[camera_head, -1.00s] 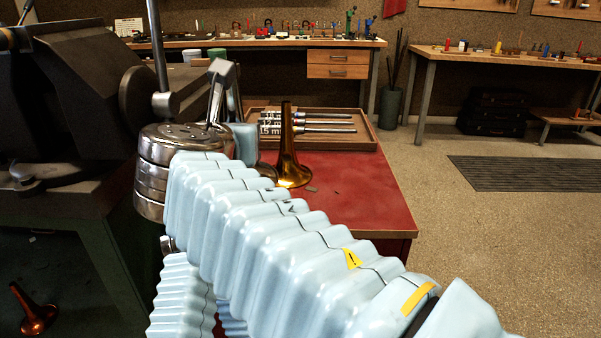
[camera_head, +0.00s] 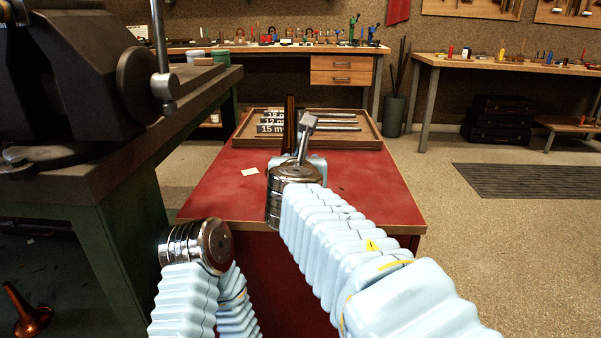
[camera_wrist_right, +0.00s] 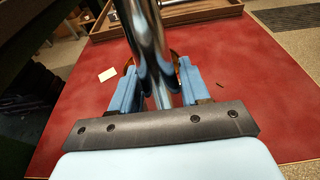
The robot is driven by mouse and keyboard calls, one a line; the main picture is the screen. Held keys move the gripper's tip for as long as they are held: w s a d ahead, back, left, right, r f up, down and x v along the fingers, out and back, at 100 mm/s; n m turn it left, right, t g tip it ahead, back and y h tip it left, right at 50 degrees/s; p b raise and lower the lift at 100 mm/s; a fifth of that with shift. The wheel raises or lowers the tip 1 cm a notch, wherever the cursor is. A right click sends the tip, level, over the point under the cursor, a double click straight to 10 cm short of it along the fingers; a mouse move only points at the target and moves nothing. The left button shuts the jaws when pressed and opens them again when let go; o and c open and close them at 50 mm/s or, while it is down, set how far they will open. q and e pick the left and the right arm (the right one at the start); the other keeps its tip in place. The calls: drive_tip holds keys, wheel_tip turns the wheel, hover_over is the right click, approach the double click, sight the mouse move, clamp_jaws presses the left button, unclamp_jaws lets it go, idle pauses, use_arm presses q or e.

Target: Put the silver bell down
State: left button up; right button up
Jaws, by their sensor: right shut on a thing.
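The silver bell (camera_head: 303,138) is in my right gripper (camera_wrist_right: 157,82). In the right wrist view the shiny silver tube of the bell (camera_wrist_right: 145,35) passes between the two blue fingers, which are shut on it. In the head view the bell leans above the red bench top (camera_head: 225,190); the wrist hides its lower part, so I cannot tell whether it touches the bench. My right gripper (camera_head: 318,164) is mostly hidden behind its wrist. My left arm is low at the bench's front left, with its gripper out of sight.
A brass bell (camera_head: 290,112) stands just behind the silver one. A wooden tray (camera_head: 374,143) with labelled steel rods lies at the back. A pale paper (camera_head: 250,172) lies left. Another brass bell (camera_head: 30,312) is on the floor. Bare bench is left and right.

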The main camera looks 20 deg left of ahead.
drive_tip(key=shift+f, duration=0.25)
drive_tip(key=o, duration=1.2)
drive_tip(key=shift+o, duration=0.2)
drive_tip(key=v, duration=1.2)
drive_tip(key=shift+b, duration=0.45)
